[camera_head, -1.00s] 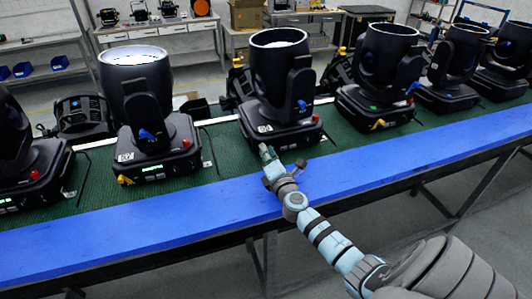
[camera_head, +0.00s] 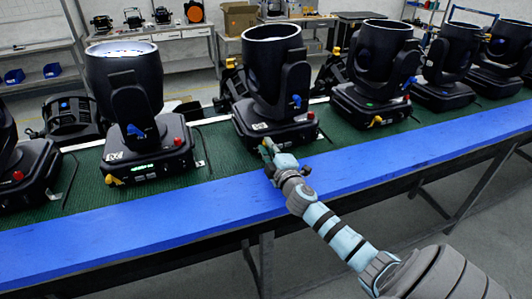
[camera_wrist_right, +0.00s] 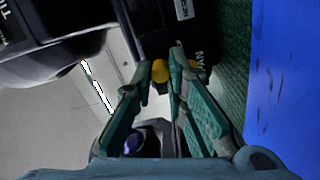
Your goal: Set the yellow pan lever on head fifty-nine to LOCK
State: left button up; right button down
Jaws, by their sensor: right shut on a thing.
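The middle moving head (camera_head: 275,125) stands upright on the green mat, with a white label too small to read. My right gripper (camera_head: 267,146) is at the front lower edge of its base. In the right wrist view, the fingertips of my right gripper (camera_wrist_right: 163,72) are closed on the yellow pan lever (camera_wrist_right: 160,70). More yellow shows just right of the right fingertip, beside white lettering that looks like PAN. The fingers hide part of the lever, and its setting cannot be read. My left gripper is not in view.
Other moving heads stand close on both sides, one at left (camera_head: 150,150) and one at right (camera_head: 370,100), each with a yellow lever at its front. A blue strip (camera_head: 230,198) runs along the table's front edge and is clear. Shelves and benches stand behind.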

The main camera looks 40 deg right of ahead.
jog(key=shift+s+d+f+m+b, duration=0.1)
jog(key=shift+d+f+m+b, duration=0.1)
jog(key=shift+m+b, duration=0.4)
jog(key=shift+s+d+f+m+b, duration=0.15)
jog(key=shift+m+b, duration=0.1)
jog(key=shift+m, duration=0.55)
jog(key=shift+r, duration=0.1)
jog(key=shift+w, duration=0.1)
jog(key=c, duration=1.6)
grip_release()
jog(key=v, duration=1.2)
